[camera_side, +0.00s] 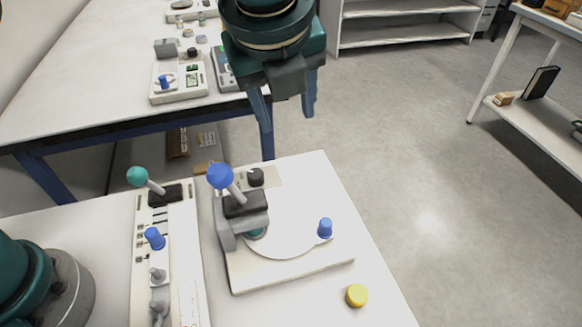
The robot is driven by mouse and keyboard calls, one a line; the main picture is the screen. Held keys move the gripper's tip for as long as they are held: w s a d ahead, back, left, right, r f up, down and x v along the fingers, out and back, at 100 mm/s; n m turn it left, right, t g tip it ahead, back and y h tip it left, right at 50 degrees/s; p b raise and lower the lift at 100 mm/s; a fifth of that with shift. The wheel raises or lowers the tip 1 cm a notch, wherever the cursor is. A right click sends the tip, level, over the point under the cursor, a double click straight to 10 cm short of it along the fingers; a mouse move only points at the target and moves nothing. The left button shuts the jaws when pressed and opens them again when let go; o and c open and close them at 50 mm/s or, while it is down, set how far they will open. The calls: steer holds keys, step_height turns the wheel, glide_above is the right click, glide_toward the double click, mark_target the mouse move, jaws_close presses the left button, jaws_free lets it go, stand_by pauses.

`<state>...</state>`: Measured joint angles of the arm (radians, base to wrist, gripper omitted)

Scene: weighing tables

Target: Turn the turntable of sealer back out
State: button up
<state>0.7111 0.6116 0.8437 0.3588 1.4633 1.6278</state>
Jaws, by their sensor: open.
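The sealer (240,275) is a white base plate on the near table, with a grey head and a blue ball lever (220,176) at its left. Its turntable (285,240) is a flat white disc, partly under the head. A blue upright knob (325,228) stands at the disc's right edge. A small teal piece (256,232) shows under the head, mostly hidden by it. My gripper (288,118) is at the top centre, pointing down. It is open and empty, above and behind the sealer, apart from the turntable and knob.
Left of the sealer stands a long white device with a teal ball lever (138,176) and a blue knob (155,238). A yellow cap (357,295) lies at the table's front right. A back table (75,85) holds scales (178,85). Floor is open to the right.

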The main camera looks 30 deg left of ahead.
steer(key=s+a+r+n, duration=0.3)
steer(key=a+n, duration=0.2)
steer(key=a, duration=0.2)
steer(key=s+a+r+n, duration=0.3)
steer(key=a+n, duration=0.2)
steer(key=a, duration=0.3)
steer(key=shift+r+n+t+h, duration=0.2)
steer(key=shift+n+t+h, duration=0.1)
steer(key=shift+n+t, duration=0.1)
steer(key=shift+a, duration=0.1)
